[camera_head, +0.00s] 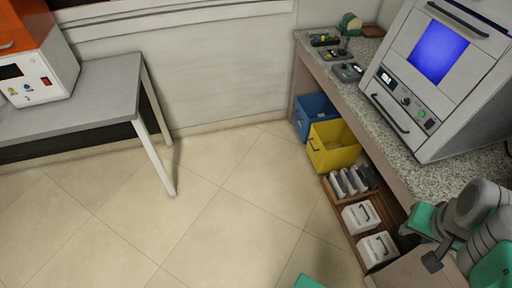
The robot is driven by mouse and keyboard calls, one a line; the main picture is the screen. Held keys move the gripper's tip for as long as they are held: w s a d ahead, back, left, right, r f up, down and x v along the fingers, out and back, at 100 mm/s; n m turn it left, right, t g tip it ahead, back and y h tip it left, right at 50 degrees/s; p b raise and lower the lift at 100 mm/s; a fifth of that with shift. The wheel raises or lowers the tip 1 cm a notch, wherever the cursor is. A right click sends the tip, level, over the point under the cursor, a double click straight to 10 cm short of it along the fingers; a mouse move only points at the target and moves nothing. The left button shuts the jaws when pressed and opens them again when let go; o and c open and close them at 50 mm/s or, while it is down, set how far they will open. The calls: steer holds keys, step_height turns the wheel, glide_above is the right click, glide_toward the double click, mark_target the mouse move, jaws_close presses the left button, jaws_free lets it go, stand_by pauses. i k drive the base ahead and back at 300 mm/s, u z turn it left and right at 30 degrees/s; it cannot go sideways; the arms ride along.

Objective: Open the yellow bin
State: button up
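The yellow bin (320,157) is low under the granite counter, right of the picture's middle. It juts out from under the counter edge, its open top shows, and a dark handle is on its front. My gripper (433,262) seems to be the dark part at the end of my grey and green arm, at the lower right. It is well apart from the yellow bin, nearer to the camera. Its fingers are too small and dark to tell open from shut.
A blue bin (309,125) stands just behind the yellow one. Nearer are a rack of grey upright items (348,183) and white drawers (360,217). A machine with a blue screen (438,52) stands on the counter (440,172). The tiled floor (220,210) is clear.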

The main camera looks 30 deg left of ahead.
mark_target(325, 135)
steer(key=u, duration=1.2)
steer(key=i, duration=2)
steer(key=u, duration=0.35)
